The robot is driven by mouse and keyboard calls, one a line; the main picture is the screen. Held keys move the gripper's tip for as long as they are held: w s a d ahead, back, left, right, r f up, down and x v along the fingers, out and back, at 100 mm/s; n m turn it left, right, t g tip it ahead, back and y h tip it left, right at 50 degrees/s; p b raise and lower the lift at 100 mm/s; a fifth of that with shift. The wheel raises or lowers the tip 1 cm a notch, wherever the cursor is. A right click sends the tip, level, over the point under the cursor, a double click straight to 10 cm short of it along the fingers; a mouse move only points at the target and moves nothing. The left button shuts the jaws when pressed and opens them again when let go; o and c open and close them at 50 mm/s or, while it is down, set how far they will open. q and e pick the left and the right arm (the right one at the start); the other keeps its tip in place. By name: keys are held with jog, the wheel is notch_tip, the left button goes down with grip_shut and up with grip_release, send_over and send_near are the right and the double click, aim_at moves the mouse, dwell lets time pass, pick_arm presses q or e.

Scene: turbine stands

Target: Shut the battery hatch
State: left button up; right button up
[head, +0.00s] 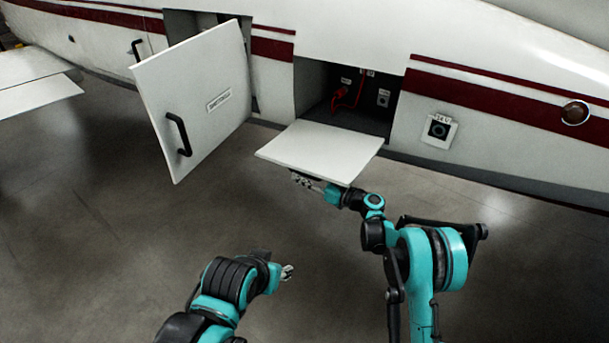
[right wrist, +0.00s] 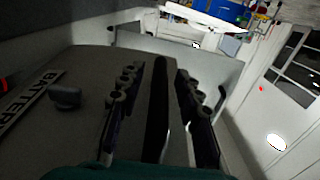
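The battery hatch (head: 322,152) is a white panel hinged at its lower edge, hanging open and roughly level in front of a dark bay. Its outer face, with a "BATTERY" label (right wrist: 30,100), shows in the right wrist view (right wrist: 90,70). My right gripper (head: 303,180) is under the hatch's front edge; in the right wrist view its fingers (right wrist: 158,110) are apart. A dark upright bar, seemingly a handle (right wrist: 158,85), stands between them with gaps on both sides. My left gripper (head: 287,272) is low over the floor, away from the hatch; its fingers are too small to judge.
A larger white door (head: 205,85) with a black handle (head: 179,135) stands open left of the hatch. The bay (head: 350,98) holds red cables. A socket plate (head: 439,130) is right of it. The floor below (head: 110,240) is clear.

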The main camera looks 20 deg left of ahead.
grip_shut()
jog(key=shift+r, duration=0.1)
